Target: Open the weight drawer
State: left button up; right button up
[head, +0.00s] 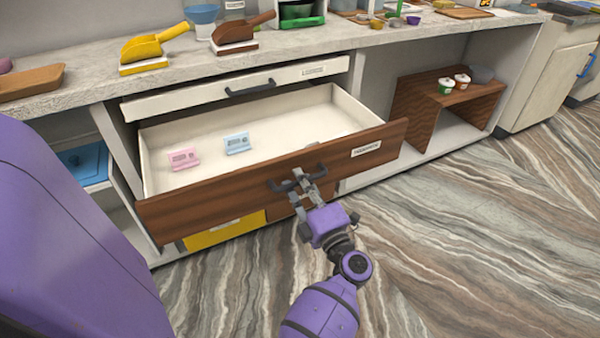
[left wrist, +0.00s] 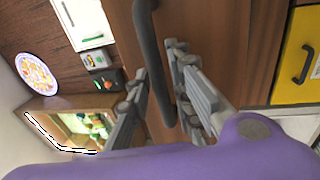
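A wide wooden-fronted drawer (head: 200,205) with a cream inside stands pulled far out from under the counter. Its label (head: 366,148) is too small to read. Its dark bar handle (head: 290,183) is at the middle of the front. My left gripper (head: 308,183) is at this handle. In the left wrist view the handle (left wrist: 160,75) runs between the two fingers of my left gripper (left wrist: 160,65), which look closed in on it from both sides. A pink item (head: 183,159) and a blue item (head: 237,144) lie inside the drawer. My right gripper is not in view.
A shallow cream drawer (head: 200,95) above is shut or nearly so. A yellow drawer front (head: 225,230) is below. Scoops (head: 150,47) and a wooden tray (head: 30,82) stand on the counter. An open shelf (head: 440,105) is to the right. The floor (head: 480,230) in front is clear.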

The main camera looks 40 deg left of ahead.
pick_arm(q)
jog(key=v, duration=1.1)
jog(key=shift+s+d, duration=0.2)
jog(key=shift+d, duration=0.15)
